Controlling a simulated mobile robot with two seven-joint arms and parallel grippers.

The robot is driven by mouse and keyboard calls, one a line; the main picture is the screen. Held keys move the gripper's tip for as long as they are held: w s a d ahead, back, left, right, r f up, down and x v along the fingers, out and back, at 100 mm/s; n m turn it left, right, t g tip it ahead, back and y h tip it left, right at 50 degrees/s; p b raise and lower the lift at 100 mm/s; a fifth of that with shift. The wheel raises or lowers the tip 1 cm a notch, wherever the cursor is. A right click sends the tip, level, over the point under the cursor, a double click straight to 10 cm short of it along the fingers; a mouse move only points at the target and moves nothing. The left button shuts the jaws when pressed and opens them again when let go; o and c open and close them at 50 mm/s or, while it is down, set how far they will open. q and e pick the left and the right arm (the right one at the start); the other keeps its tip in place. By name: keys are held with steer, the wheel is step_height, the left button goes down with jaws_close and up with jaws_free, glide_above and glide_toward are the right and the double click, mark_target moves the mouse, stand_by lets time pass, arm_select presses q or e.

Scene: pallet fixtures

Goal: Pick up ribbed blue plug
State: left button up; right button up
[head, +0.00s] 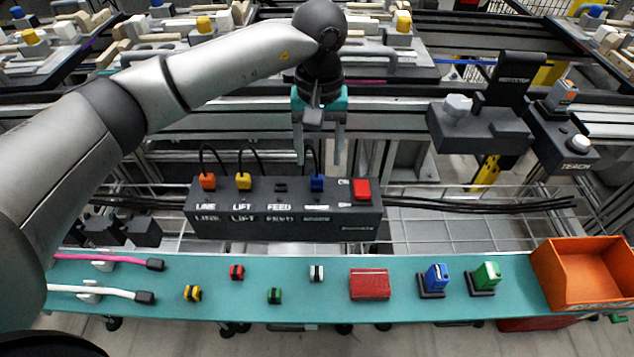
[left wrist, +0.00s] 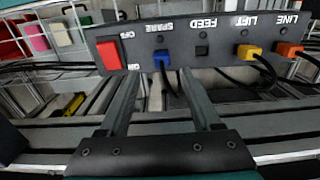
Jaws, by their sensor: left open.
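The blue plug (head: 317,183) sits in a socket of the dark panel box (head: 284,222), just left of the red switch. Its ribs are too small to make out. It also shows in the left wrist view (left wrist: 162,59), at the socket labelled SPARE, with a black cable. My left gripper (head: 321,160) is open and empty and points down above the blue plug, apart from it. In the left wrist view its two fingers (left wrist: 160,82) lie either side of the plug's line, short of it. My right gripper is not in view.
An orange plug (head: 208,181) and a yellow plug (head: 243,180) with looping cables stand left on the panel, and the red switch (head: 362,189) stands right. The teal shelf (head: 340,312) in front holds several small parts. An orange bin (head: 588,274) stands at its right end.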

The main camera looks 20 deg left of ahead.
mark_target(317, 176)
arm_select(q)
steer(key=shift+s+a+f+b, duration=0.1)
steer(key=shift+f+b, duration=0.15)
steer(key=shift+f, duration=0.35)
steer(key=shift+s+d+f+b, duration=0.1)
steer(key=shift+f+b, duration=0.1)
steer(key=shift+f, duration=0.35)
steer(key=shift+s+a+f+b, duration=0.1)
steer(key=shift+f+b, duration=0.15)
steer(key=shift+f, duration=1.25)
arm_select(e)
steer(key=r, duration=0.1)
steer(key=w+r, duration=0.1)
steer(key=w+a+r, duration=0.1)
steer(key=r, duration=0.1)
arm_select(q)
jaws_close()
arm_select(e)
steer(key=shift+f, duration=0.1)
